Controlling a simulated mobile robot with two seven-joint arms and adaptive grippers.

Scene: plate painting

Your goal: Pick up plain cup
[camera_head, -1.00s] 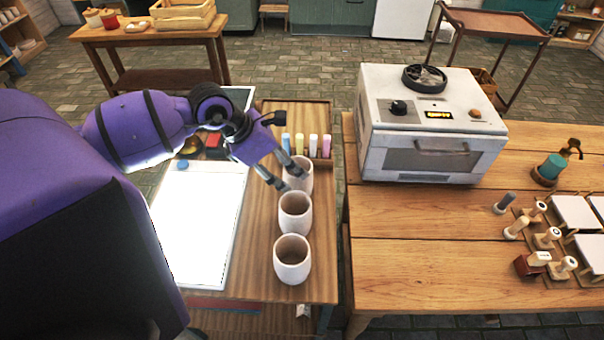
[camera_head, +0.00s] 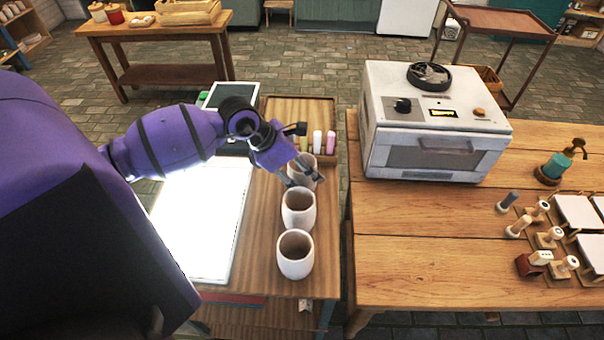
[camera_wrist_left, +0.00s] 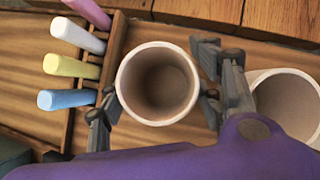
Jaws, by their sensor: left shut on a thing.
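Three plain off-white cups stand in a row on the narrow wooden table. My left gripper (camera_head: 304,181) has its fingers on the farthest cup (camera_head: 300,176). In the left wrist view, this cup (camera_wrist_left: 158,84) sits between the two fingers (camera_wrist_left: 160,104) of the gripper, seen from above with its mouth open and empty. The gripper is shut on it. The cup looks upright; I cannot tell whether it is off the table. The middle cup (camera_head: 298,212) and the nearest cup (camera_head: 295,262) stand free. The middle one also shows in the left wrist view (camera_wrist_left: 292,105). My right gripper is not in view.
A wooden rack holds several coloured sticks (camera_wrist_left: 75,66) beside the held cup. A bright white panel (camera_head: 205,225) lies left of the cups. A white kiln-like oven (camera_head: 430,130) stands on the right table (camera_head: 440,215), across a narrow gap.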

